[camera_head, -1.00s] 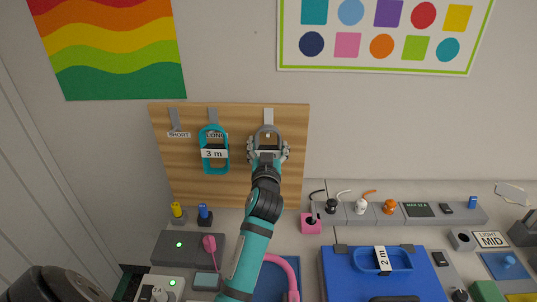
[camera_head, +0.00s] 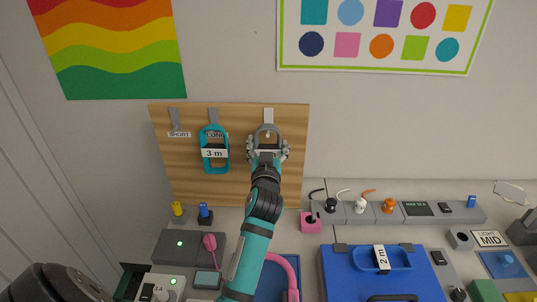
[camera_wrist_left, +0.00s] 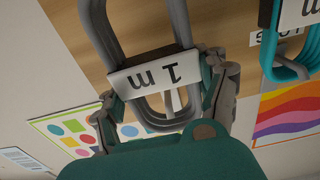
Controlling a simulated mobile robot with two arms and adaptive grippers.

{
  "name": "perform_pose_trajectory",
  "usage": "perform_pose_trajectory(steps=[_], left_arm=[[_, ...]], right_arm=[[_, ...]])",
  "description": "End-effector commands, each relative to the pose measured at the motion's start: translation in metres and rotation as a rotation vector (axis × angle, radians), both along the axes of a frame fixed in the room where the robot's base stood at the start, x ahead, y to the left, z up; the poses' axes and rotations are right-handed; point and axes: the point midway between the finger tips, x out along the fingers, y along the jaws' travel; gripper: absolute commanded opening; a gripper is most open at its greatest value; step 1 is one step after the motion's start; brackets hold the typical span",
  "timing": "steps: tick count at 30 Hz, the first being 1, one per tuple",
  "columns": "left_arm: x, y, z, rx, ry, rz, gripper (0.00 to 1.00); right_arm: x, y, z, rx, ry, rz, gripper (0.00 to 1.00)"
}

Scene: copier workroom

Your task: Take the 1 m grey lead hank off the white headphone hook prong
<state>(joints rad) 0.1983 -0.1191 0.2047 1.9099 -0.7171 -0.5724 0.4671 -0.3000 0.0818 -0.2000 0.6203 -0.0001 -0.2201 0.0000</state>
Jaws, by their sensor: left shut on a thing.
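The grey 1 m lead hank (camera_head: 267,129) hangs at the white headphone hook prong (camera_head: 268,115) on the right of the wooden board. My left gripper (camera_head: 267,150) is shut on the hank, with a finger on each side. In the left wrist view the hank's white "1 m" label (camera_wrist_left: 153,73) lies between the fingers (camera_wrist_left: 168,103). A pale piece, probably the prong, shows inside the loop there. Whether the hank bears on the prong is unclear. My right gripper is not in view.
A teal 3 m hank (camera_head: 226,150) hangs just left on the wooden board (camera_head: 186,190), close to my left gripper. Below are a pink cup (camera_head: 310,222), a grey holder rail (camera_head: 345,213) and a blue case (camera_head: 340,275) with a 2 m hank.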

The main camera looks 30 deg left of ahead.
Motion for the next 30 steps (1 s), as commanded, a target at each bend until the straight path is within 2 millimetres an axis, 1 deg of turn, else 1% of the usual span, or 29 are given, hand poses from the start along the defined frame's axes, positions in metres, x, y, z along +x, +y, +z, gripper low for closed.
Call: perform_pose_trajectory(steps=[7, 21, 30], left_arm=[[-0.004, -0.002, 0.0, -0.001, -0.001, -0.001, 0.17], [-0.03, -0.019, 0.001, -0.001, -0.001, -0.001, 0.17], [-0.032, -0.022, -0.001, -0.005, 0.002, -0.002, 0.17]], right_arm=[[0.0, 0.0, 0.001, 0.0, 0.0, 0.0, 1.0], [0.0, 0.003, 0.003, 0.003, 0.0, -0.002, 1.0], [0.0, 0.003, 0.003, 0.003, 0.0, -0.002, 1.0]])
